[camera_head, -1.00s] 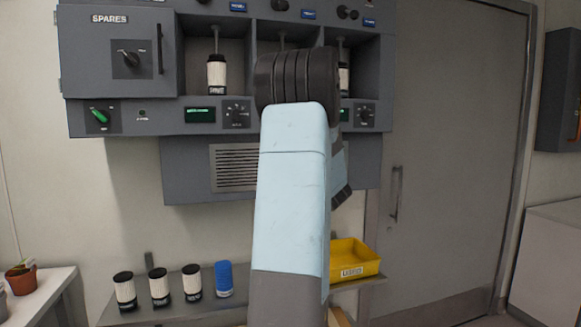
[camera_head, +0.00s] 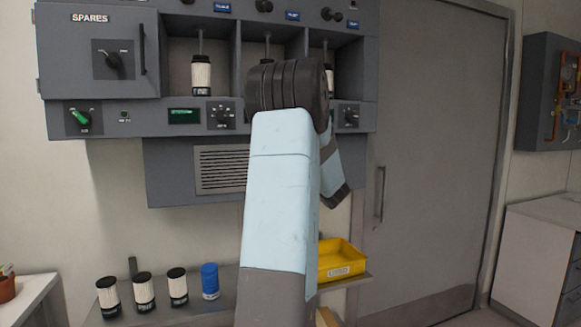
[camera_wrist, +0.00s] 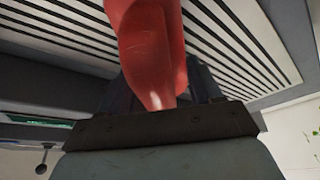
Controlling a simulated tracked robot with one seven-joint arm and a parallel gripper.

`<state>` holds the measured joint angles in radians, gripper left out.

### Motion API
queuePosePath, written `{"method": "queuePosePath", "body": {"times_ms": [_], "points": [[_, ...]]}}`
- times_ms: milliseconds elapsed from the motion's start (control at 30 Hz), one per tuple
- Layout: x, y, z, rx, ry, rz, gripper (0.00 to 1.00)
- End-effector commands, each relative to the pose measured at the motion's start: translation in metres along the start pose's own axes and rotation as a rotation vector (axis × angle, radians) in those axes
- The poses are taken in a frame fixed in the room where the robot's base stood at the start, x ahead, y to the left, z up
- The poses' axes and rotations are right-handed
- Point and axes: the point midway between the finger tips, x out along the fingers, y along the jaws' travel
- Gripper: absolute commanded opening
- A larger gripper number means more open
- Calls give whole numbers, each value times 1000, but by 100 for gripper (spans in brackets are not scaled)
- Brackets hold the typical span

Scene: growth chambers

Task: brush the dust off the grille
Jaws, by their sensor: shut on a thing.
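The grille (camera_head: 218,168) is a pale slatted panel on the lower front of the grey wall unit, partly hidden behind my arm in the head view. In the wrist view its slats (camera_wrist: 235,45) fill the upper part, close behind my gripper. My gripper (camera_wrist: 163,92) is shut on a smooth red thing (camera_wrist: 147,50), which looks like a handle and extends out of the top of the wrist view. Its far end is out of view, so bristles and contact with the grille cannot be seen. My gripper is hidden in the head view. Dust is not discernible.
A shelf below holds several black-and-white canisters (camera_head: 144,291), a blue one (camera_head: 210,281) and a yellow tray (camera_head: 341,260). The wall unit (camera_head: 100,55) has knobs and a green switch. A grey door (camera_head: 430,150) stands at the right.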

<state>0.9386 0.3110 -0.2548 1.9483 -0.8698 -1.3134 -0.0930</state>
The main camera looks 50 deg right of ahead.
Motion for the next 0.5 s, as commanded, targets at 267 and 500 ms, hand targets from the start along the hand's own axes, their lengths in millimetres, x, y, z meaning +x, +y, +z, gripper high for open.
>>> {"method": "queuePosePath", "body": {"times_ms": [267, 500], "points": [[-7, 15, 13, -2, -2, 1, 40], [-7, 19, 18, 0, -1, 0, 39]]}}
